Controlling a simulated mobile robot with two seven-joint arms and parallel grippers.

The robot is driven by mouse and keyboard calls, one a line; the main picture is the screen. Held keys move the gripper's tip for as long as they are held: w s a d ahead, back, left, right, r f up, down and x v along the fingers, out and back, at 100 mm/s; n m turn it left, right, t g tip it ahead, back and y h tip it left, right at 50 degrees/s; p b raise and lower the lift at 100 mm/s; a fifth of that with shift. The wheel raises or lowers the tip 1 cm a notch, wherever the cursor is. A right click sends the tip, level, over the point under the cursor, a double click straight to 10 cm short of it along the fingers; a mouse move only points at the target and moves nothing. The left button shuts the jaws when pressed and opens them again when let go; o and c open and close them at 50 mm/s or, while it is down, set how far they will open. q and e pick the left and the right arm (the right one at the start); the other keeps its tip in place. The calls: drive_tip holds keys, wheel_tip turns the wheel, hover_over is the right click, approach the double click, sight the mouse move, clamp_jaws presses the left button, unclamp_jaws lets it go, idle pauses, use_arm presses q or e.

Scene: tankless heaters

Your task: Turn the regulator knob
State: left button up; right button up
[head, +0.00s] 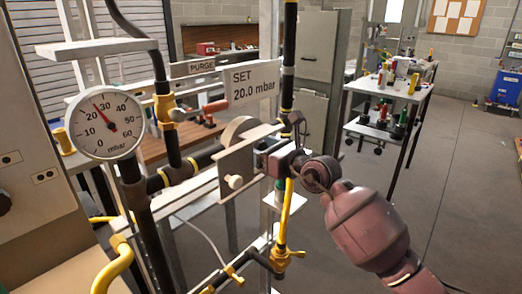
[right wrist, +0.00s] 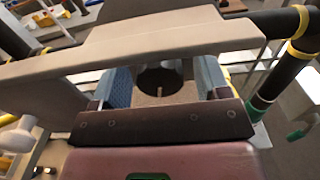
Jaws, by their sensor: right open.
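My right gripper (head: 270,157) reaches in from the right to the pipe assembly, its fingers partly hidden behind a beige plate. In the right wrist view its two blue-padded fingers (right wrist: 162,82) are open. A dark round part with a pale slot, apparently the regulator knob (right wrist: 160,78), shows between them with space on each side; I cannot tell whether the fingers reach around it. In the head view this part is hidden. The round gauge (head: 106,125) has its needle between 20 and 30 mbar. A sign (head: 251,86) reads SET 20.0 mbar. My left gripper is not in view.
The beige plate (right wrist: 130,45) crosses close above the fingers in the wrist view. A white knob (head: 235,182) sticks out of its front. A dark pipe with yellow bands (right wrist: 285,70) stands close on the right.

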drive_tip(key=shift+c, duration=0.3)
drive_tip(key=c, duration=0.9)
drive_tip(key=shift+o, duration=0.2)
drive_tip(key=shift+r+n+p, duration=0.25)
drive_tip(key=shift+n+p, duration=0.1)
drive_tip(key=shift+n, duration=0.35)
drive_tip(key=shift+n+p, duration=0.3)
drive_tip(key=shift+n, duration=0.6)
drive_tip(key=shift+f+n, duration=0.1)
drive_tip(key=shift+n, duration=0.7)
drive_tip(key=shift+f+n, duration=0.15)
drive_tip(key=shift+n, duration=0.35)
